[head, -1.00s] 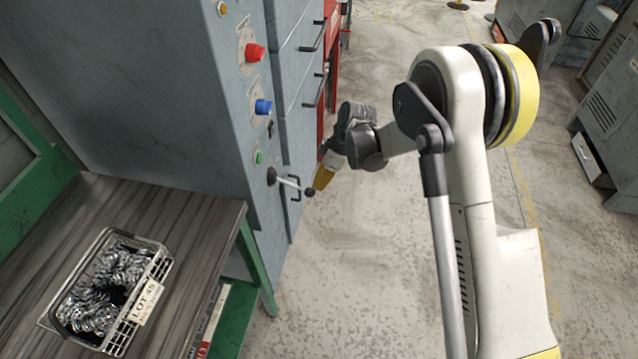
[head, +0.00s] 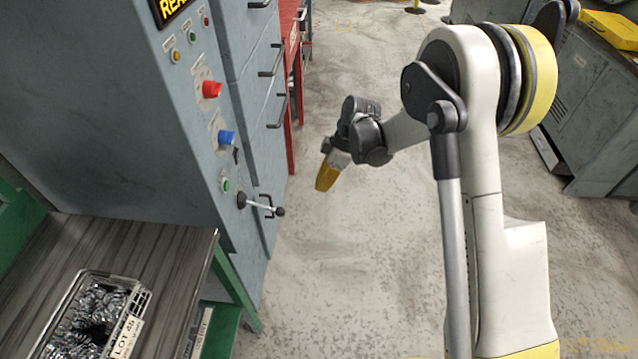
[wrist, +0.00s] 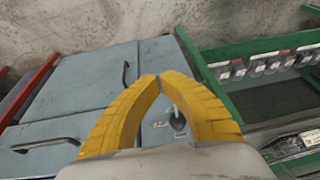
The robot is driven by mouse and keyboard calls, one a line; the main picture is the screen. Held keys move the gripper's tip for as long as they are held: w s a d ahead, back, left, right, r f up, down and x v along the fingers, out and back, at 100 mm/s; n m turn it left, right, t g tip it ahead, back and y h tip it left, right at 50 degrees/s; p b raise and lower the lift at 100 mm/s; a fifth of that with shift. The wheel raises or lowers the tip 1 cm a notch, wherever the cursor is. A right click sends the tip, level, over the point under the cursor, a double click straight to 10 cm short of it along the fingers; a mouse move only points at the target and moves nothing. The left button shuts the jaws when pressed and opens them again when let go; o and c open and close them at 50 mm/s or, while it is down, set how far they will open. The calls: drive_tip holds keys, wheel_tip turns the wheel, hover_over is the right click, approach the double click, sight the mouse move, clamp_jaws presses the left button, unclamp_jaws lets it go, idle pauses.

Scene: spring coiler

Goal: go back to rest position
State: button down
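My gripper (head: 326,178) hangs in free air to the right of the grey machine cabinet (head: 110,110) in the head view, its yellow fingers pointing down. In the wrist view its two yellow fingers (wrist: 160,80) come together at the tips with nothing seen between them. A lever with a dark ball end (head: 279,211) sticks out from the cabinet's panel. The gripper is apart from it, above and to the right. In the wrist view the lever's dark knob (wrist: 178,122) shows behind the gap between the fingers.
A wire basket of metal springs (head: 95,320) stands on the workbench (head: 140,260) at the lower left. The panel carries a red knob (head: 211,90) and a blue knob (head: 226,137). Grey cabinets (head: 590,120) stand at the right. The floor (head: 350,270) between is clear.

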drive_tip(key=s+d+r+m+t+h, duration=0.15)
drive_tip(key=s+d+r+m, duration=0.3)
drive_tip(key=r, duration=0.55)
drive_tip(key=s+d+r+m+t, duration=0.2)
drive_tip(key=s+d+r+m, duration=0.3)
drive_tip(key=r, duration=0.5)
drive_tip(key=s+d+r+m+t+h, duration=0.1)
drive_tip(key=s+d+m+t, duration=0.1)
drive_tip(key=s+d+m, duration=0.2)
drive_tip(key=s+d+r+m+t+h, duration=0.1)
drive_tip(key=s+d, duration=0.4)
drive_tip(key=s, duration=0.6)
drive_tip(key=r+m+t, duration=0.1)
drive_tip(key=m, duration=0.1)
drive_tip(key=shift+m, duration=0.35)
drive_tip(key=shift+h, duration=0.25)
